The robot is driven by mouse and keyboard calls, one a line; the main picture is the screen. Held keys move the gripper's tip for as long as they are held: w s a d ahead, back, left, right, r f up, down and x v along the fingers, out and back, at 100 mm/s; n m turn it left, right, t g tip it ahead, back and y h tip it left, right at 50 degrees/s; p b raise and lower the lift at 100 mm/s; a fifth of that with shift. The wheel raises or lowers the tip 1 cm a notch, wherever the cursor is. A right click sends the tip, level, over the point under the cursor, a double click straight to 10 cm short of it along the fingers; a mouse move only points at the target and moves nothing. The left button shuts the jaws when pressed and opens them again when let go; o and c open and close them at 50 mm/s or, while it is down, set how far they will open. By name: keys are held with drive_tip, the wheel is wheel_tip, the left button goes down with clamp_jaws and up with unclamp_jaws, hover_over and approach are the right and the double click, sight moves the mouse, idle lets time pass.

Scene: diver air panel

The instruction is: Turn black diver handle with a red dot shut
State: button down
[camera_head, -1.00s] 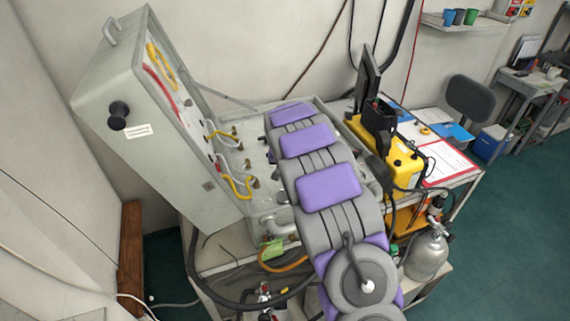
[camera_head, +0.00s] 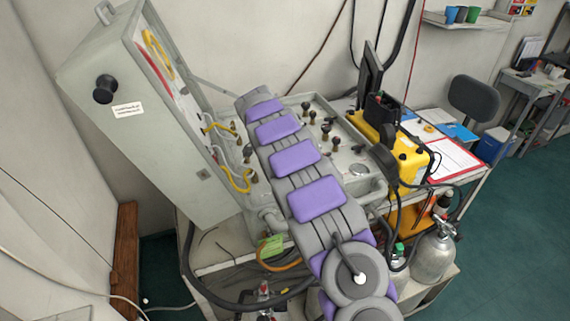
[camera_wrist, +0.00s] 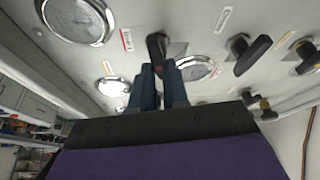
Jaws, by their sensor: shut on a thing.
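In the wrist view, the two blue fingers of my gripper (camera_wrist: 160,80) rise to a black handle (camera_wrist: 156,44) on the pale panel (camera_wrist: 203,45). They are shut on this handle, one on each side of its lower end. A label with a red edge (camera_wrist: 127,40) is just left of the handle. No red dot shows clearly on it. In the head view, my arm reaches over the grey diver air panel case (camera_head: 345,153) and hides both my gripper and the gripped handle.
Other black handles (camera_wrist: 250,54) and round gauges (camera_wrist: 78,18) surround the gripped handle. The open case lid (camera_head: 165,125), with yellow hoses (camera_head: 235,178), stands left of my arm. A yellow box (camera_head: 405,163) and a gas cylinder (camera_head: 432,255) are to the right.

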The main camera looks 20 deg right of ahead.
drive_tip(key=shift+a+f+m+g+b, duration=0.1)
drive_tip(key=shift+f+m+g+b, duration=0.1)
drive_tip(key=shift+m, duration=0.35)
drive_tip(key=shift+f+m+g+b, duration=0.1)
drive_tip(key=shift+m+g+b, duration=0.1)
drive_tip(key=shift+m, duration=0.35)
drive_tip(key=shift+r, duration=0.15)
drive_tip(key=c, duration=1.4)
unclamp_jaws()
drive_tip(key=shift+o, duration=1.4)
drive_tip(key=shift+w, duration=0.2)
drive_tip(key=shift+s, duration=0.15)
drive_tip(key=shift+r, duration=0.1)
